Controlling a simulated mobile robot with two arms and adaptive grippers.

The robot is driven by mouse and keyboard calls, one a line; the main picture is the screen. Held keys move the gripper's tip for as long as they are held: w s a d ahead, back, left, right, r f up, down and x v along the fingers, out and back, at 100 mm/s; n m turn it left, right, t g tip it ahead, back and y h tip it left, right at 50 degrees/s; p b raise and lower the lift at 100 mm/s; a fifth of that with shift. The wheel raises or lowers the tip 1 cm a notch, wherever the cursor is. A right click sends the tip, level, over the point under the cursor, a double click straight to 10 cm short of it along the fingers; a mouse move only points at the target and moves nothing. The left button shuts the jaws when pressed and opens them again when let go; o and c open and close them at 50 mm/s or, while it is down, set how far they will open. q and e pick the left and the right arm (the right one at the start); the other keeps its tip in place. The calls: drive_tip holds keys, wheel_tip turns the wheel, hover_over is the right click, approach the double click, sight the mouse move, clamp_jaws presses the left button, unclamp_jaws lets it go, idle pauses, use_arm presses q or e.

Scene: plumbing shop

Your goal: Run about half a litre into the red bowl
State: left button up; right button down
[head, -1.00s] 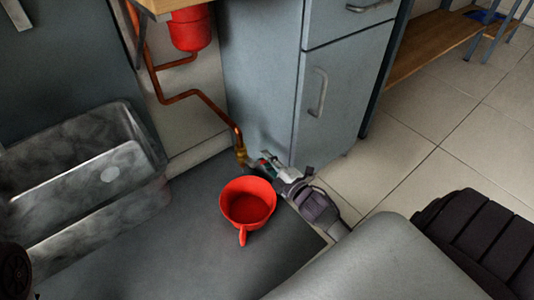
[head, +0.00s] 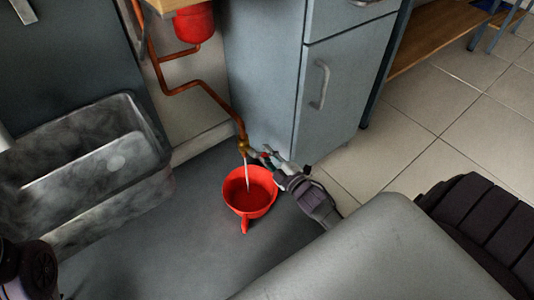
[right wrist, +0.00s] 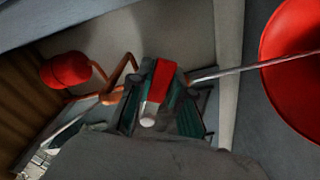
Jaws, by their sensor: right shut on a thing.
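The red bowl (head: 235,204) stands upright on the dark grey surface below the brass tap (head: 243,146), its handle toward me. A thin stream of water (head: 247,175) runs from the tap into the bowl; how much is inside I cannot tell. My right gripper (head: 266,157) reaches in from the right and is shut on the tap's red lever (right wrist: 161,80). In the right wrist view the lever sits between the teal finger pads, and the bowl (right wrist: 296,70) and stream (right wrist: 245,67) show at the right.
A grey metal basin (head: 150,190) stands at the left. A copper pipe (head: 205,88) runs down to the tap from near a red vessel (head: 194,22). A grey cabinet (head: 335,110) stands behind my right gripper. Tiled floor (head: 420,110) is open at the right.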

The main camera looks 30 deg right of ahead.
drive_tip(key=c, duration=1.1)
unclamp_jaws()
drive_tip(key=shift+o, duration=0.2)
drive_tip(key=shift+s, duration=0.1)
drive_tip(key=s, duration=1.2)
drive_tip(key=shift+d, duration=0.45)
drive_tip(key=shift+w, duration=0.1)
idle(4.3)
